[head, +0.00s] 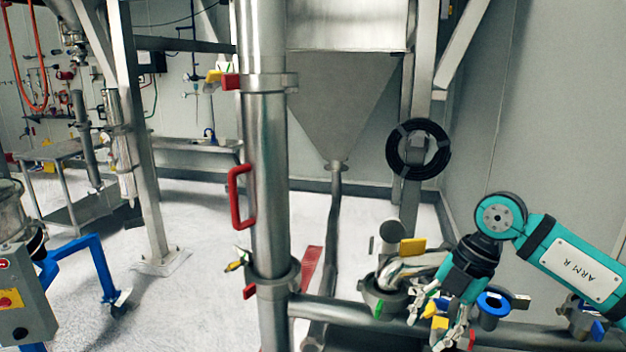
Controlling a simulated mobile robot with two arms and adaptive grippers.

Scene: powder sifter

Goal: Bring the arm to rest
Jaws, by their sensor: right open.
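My right arm (580,264), teal and marked "ARM R", comes in from the right edge. Its right gripper (440,322) hangs pointing down at the lower right, with its fingers apart. It is in front of a cluster of pipe fittings and coloured clamp handles. I cannot tell whether the fingers touch any of them, as they overlap in the picture. No object shows clearly between the fingers. My left gripper is not in the picture.
A thick vertical steel pipe (266,180) with a red handle (240,196) stands in the middle. A horizontal pipe (345,313) runs near the gripper. A steel hopper (340,95) and a coiled black hose (418,149) are behind. White floor (200,290) is open to the left.

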